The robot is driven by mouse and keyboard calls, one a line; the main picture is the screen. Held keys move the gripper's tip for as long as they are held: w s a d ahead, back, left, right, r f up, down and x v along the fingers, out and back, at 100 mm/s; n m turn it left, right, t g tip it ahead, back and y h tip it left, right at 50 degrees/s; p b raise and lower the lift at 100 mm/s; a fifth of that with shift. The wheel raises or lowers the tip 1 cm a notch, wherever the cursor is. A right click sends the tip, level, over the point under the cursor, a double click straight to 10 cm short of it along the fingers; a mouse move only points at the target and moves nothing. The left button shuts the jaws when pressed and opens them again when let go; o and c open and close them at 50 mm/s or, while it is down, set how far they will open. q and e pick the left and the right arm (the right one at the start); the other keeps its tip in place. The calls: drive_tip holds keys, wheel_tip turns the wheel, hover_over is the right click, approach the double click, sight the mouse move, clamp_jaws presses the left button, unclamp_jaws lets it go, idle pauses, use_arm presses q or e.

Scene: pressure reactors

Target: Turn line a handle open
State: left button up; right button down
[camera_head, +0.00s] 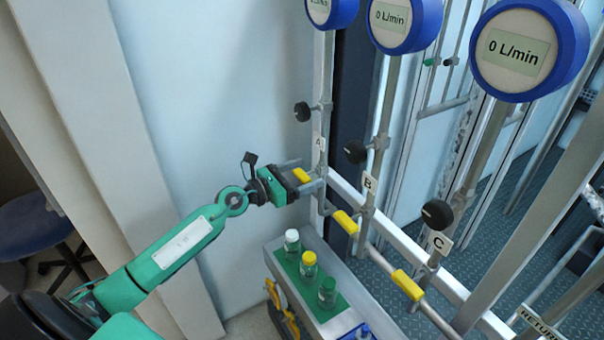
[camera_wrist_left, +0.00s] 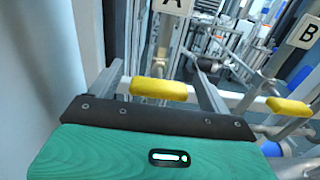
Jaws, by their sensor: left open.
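The yellow line A handle (camera_head: 301,175) is on the pipe below the A label (camera_head: 319,144). My left gripper (camera_head: 311,173) is at this handle, its two fingers open. In the left wrist view the line A handle (camera_wrist_left: 158,88) lies crosswise between the spread fingers, with a gap on each side, nearer the left finger. Part of the valve behind the handle is hidden by the gripper in the head view. My right gripper is in neither view.
Yellow handles of line B (camera_head: 346,222) and line C (camera_head: 408,285) sit lower right along the rack. Black knobs, such as line A's (camera_head: 302,112), stick out above. Capped bottles stand on a green-topped tray (camera_head: 339,304) below. A pale wall is behind my left arm.

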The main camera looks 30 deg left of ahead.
use_arm(q)
drive_tip(key=c, duration=1)
